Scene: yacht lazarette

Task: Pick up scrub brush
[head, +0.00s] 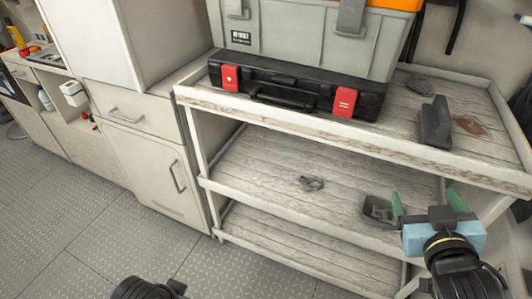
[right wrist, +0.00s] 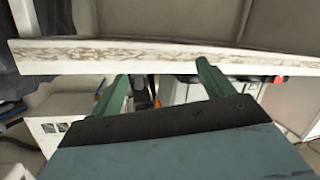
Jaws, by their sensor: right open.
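A dark grey block-like object (head: 436,122), which looks like the scrub brush, lies on the right part of the top shelf of the worn white shelf unit (head: 330,123). My right gripper (head: 426,197) is open, its two green fingers apart with nothing seen between them. In the head view it appears below the brush, near the unit's right front side. In the right wrist view, my right gripper (right wrist: 163,72) points toward a worn white shelf edge (right wrist: 150,57); the brush does not show there. My left gripper's fingers do not show.
A black case (head: 290,92) with red latches and a grey toolbox (head: 300,42) stand left of the brush. A small dark object (head: 419,85) lies behind it. The middle shelf holds a dark grey item (head: 379,209) and a crumpled piece (head: 311,183). The raised shelf rims are obstacles.

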